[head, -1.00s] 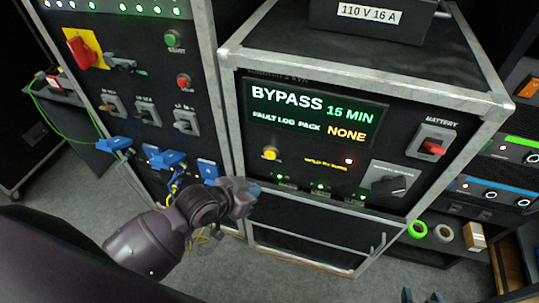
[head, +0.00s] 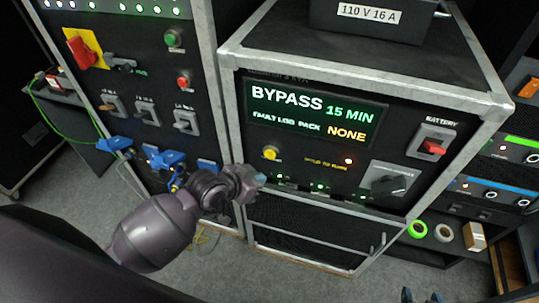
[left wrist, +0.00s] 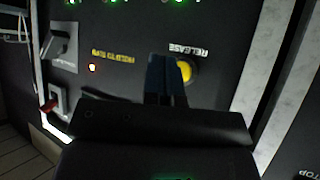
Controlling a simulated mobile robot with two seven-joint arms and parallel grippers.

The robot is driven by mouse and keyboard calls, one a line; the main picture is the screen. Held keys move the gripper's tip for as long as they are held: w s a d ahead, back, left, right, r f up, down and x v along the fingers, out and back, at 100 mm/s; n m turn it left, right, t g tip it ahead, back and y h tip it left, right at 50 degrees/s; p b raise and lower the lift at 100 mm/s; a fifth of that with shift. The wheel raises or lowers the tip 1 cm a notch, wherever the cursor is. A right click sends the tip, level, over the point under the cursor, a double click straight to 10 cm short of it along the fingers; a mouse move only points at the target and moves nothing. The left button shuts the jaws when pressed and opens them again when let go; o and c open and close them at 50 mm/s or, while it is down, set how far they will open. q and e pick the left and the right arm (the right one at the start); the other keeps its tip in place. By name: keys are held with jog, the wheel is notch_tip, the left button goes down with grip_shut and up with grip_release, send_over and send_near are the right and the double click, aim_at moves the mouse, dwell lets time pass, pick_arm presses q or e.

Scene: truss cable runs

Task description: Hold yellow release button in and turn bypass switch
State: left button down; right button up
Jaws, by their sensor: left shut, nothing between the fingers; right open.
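The yellow release button (head: 270,153) is on the front panel of the bypass unit, below its display. It also shows in the left wrist view (left wrist: 185,70), partly covered by my fingers. My left gripper (head: 260,179) is shut and empty, just below the button in the head view. In the left wrist view its fingertips (left wrist: 165,60) lie beside the button; I cannot tell whether they touch. The bypass switch (head: 388,185), a dark knob on a grey plate, is at the panel's lower right. My right gripper (head: 421,296) is open at the bottom edge, mostly out of view.
A battery switch (head: 432,147) with a red handle is above the bypass switch. A black box (head: 370,20) stands on top. A rack with blue connectors (head: 165,159) is at the left.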

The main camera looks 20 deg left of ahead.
aim_at(270, 155)
pick_arm(q)
jog(key=shift+w, duration=2.25)
jog(key=shift+w, duration=0.1)
dwell(0.3)
jog(key=shift+w, duration=0.3)
jog(key=shift+w, duration=0.5)
dwell(0.9)
pick_arm(e)
jog(key=shift+c, duration=1)
